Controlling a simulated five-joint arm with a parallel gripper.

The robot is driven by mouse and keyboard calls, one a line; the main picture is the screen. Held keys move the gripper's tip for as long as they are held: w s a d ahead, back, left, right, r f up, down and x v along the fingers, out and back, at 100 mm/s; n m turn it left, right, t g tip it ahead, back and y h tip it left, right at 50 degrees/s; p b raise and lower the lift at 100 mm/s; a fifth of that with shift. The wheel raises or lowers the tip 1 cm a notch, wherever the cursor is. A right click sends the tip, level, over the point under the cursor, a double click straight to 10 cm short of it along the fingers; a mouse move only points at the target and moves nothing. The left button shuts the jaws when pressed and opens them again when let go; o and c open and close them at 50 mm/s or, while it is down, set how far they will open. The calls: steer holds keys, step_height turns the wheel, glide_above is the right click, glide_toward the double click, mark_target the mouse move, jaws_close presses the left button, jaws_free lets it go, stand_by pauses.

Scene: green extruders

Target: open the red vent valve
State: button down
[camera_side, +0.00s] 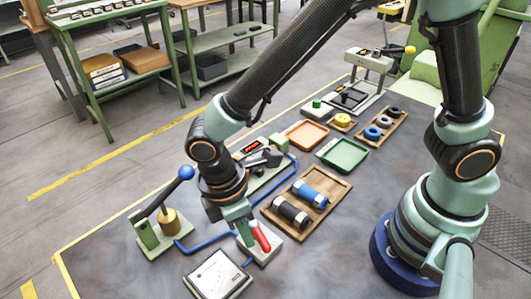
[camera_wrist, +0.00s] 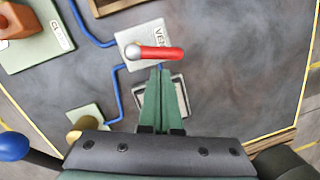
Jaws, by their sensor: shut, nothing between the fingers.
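The vent valve is a red handle (camera_side: 262,237) on a pale square plate (camera_side: 269,250). In the wrist view the red handle (camera_wrist: 165,53) points right from a silver hub (camera_wrist: 132,51), on a plate with partly hidden "VENT" lettering (camera_wrist: 158,33). My gripper (camera_side: 246,241) is pointed down beside the handle, on its left in the side view. In the wrist view my gripper (camera_wrist: 160,73) has its green fingers together and empty, tips just below the middle of the red handle. I cannot tell whether they touch it.
A gauge box (camera_side: 218,275) stands close in front of the valve. A lever with a blue ball (camera_side: 186,173) and a brass cylinder (camera_side: 168,221) stand left. Blue pipes (camera_side: 203,238) run along the table. A wooden tray (camera_side: 325,213) with two cylinders lies right.

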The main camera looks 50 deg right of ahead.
steer(key=a+r, duration=0.1)
steer(key=w+a+r, duration=0.1)
steer(key=a, duration=0.1)
steer(key=shift+w+a+r, duration=0.1)
steer(key=shift+a+r, duration=0.1)
steer(key=shift+r, duration=0.2)
step_height(320, 180, up, 9)
steer(key=shift+s+d+f, duration=0.35)
steer(key=shift+d+f, duration=0.3)
steer(key=shift+f, duration=1.3)
steer(key=shift+s+d+f, duration=0.3)
steer(key=shift+d+f, duration=0.4)
steer(key=shift+f, duration=1.3)
steer(key=shift+s+d+f, duration=0.35)
steer(key=shift+d+f, duration=0.3)
steer(key=shift+f, duration=1.3)
steer(key=shift+s+d, duration=0.25)
